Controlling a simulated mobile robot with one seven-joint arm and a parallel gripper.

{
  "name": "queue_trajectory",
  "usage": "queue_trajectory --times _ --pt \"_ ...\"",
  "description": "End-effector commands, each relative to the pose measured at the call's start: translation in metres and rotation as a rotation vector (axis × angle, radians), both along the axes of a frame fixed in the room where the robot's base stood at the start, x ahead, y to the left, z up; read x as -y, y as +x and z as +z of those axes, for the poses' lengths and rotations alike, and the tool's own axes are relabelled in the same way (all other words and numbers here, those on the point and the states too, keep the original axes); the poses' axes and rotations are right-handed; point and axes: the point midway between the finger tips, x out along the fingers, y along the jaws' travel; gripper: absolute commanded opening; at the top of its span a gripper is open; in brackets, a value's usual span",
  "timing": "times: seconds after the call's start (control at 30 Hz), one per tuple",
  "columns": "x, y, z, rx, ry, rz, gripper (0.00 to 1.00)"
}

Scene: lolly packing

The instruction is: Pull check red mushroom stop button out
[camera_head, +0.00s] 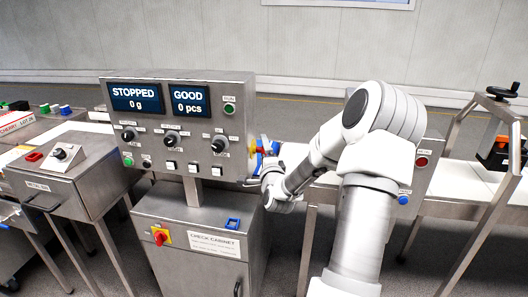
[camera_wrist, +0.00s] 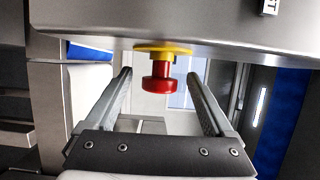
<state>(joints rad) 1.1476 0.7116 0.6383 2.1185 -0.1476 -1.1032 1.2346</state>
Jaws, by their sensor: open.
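The red mushroom stop button (camera_wrist: 160,82) sticks out from a yellow collar (camera_wrist: 163,49) on a metal face of the check cabinet's control box in the wrist view. My gripper (camera_wrist: 159,75) is open, with one finger on each side of the red head. A gap shows between the head and each finger, and nothing is held. In the head view, my arm reaches to the right side of the control box (camera_head: 180,150). A bit of yellow (camera_head: 263,143) shows there, but the red head cannot be made out behind my wrist.
The box front has dark knobs (camera_head: 171,138) and a screen reading STOPPED (camera_head: 135,97). Below stands the check cabinet (camera_head: 200,238) with a red and yellow switch (camera_head: 160,237). A conveyor (camera_head: 470,185) with a metal frame lies to the right.

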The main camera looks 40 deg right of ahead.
Motion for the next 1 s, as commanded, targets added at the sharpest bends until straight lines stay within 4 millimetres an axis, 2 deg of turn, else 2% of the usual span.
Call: queue_trajectory --times 0.8,1.0 --pt "-0.031 -0.059 0.000 -0.001 0.000 -0.001 0.88" --pt "-0.035 -0.066 0.000 0.000 0.000 -0.001 0.88"
